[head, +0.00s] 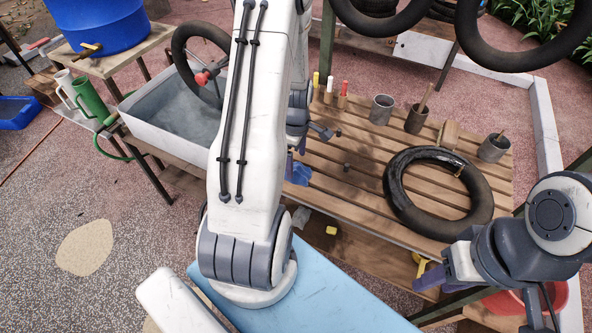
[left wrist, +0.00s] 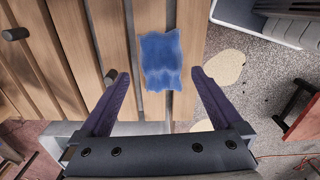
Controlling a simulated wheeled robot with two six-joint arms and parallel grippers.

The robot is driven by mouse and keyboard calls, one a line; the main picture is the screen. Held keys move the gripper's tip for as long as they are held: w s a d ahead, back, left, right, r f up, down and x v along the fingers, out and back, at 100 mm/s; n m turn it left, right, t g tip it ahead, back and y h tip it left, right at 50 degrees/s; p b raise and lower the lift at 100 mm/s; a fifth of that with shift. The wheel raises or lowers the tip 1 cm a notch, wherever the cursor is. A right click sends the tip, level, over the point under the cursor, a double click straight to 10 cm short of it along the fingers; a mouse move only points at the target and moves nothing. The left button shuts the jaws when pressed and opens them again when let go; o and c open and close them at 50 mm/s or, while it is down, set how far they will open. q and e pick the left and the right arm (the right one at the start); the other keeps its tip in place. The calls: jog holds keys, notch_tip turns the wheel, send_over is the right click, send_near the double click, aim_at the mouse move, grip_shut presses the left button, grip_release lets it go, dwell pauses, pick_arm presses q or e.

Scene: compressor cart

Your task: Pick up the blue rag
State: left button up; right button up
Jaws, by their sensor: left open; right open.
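The blue rag (head: 299,175) lies on the slatted wooden bench top near its left end, partly hidden by my left arm in the head view. My right gripper (head: 427,278) is open and empty at the lower right, off the bench's front edge.
A black tyre (head: 397,202) lies on the bench (head: 345,205), with metal cups (head: 382,108) and markers (head: 329,86) along the back. A grey water tub (head: 150,108) stands left of the bench. Bench slats around the rag are mostly clear.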

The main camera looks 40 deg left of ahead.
aim_at(296, 167)
pick_arm(q)
notch_tip(296, 167, down, 4)
jog(key=shift+s, duration=0.15)
jog(key=c, duration=1.2)
jog(key=shift+c, duration=0.2)
jog(key=shift+r, duration=0.2)
notch_tip(296, 167, up, 4)
jog(key=w+d+r, duration=0.2)
jog(key=d+r, duration=0.1)
jog(key=d, duration=0.2)
jog(key=w+d+r+b, duration=0.1)
jog(key=d+r, duration=0.2)
jog(key=d, duration=0.3)
jog(key=shift+w+r, duration=0.35)
jog(key=shift+w, duration=0.05)
